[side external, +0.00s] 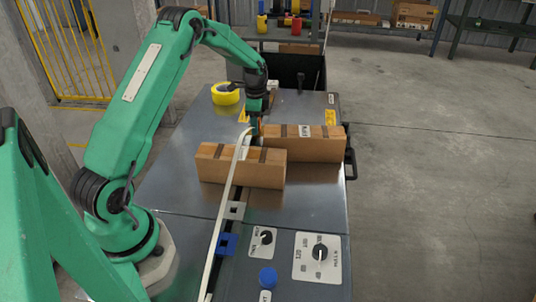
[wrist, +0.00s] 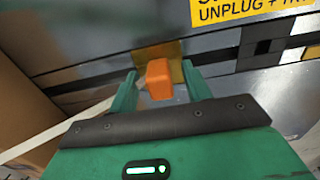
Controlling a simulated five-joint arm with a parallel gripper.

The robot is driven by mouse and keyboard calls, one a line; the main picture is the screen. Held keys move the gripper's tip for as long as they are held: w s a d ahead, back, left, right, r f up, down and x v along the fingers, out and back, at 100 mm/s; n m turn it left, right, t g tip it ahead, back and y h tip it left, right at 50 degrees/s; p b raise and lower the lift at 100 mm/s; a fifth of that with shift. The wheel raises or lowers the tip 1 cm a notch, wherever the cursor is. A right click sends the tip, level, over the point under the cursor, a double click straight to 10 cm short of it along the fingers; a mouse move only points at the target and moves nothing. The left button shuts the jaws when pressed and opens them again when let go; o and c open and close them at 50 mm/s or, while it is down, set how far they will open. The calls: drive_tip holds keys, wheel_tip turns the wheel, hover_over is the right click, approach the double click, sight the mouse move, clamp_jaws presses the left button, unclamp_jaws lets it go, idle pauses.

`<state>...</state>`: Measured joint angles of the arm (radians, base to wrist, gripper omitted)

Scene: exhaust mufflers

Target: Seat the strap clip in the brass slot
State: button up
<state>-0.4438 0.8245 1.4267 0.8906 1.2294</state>
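The orange strap clip (wrist: 159,80) is between the two green fingers of my gripper (wrist: 160,82) in the wrist view. A gap shows on each side of the clip, so the gripper looks open around it. The brass slot plate (wrist: 173,50) is directly behind the clip; the clip overlaps it, and I cannot tell how deep it sits. The white strap (wrist: 45,134) comes in from the lower left and passes behind my gripper. In the side view the strap (side external: 223,208) runs up the bench to my gripper (side external: 256,130), low behind the cardboard boxes. The brass slot is hidden there.
Two cardboard boxes, one in front (side external: 240,166) and one behind (side external: 305,143), stand close to my gripper. A grey slot plate (side external: 234,210) and a blue one (side external: 227,244) lie along the strap. Yellow tape (side external: 226,93) lies at the back. Knob panels (side external: 317,257) are in front.

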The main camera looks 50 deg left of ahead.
drive_tip(key=shift+r, duration=3.95)
drive_tip(key=shift+d+r, duration=0.35)
drive_tip(key=shift+r, duration=0.1)
drive_tip(key=s+d+r+n+t, duration=0.35)
drive_tip(key=s+d+r, duration=0.65)
drive_tip(key=d+r, duration=0.4)
drive_tip(key=s+d+n+t, duration=0.1)
drive_tip(key=s+d, duration=0.3)
drive_tip(key=s, duration=0.4)
drive_tip(key=s+d+r+n+t, duration=0.1)
drive_tip(key=s+d+n, duration=0.3)
drive_tip(key=s, duration=0.5)
drive_tip(key=shift+s+d+r, duration=0.2)
drive_tip(key=shift+d, duration=0.3)
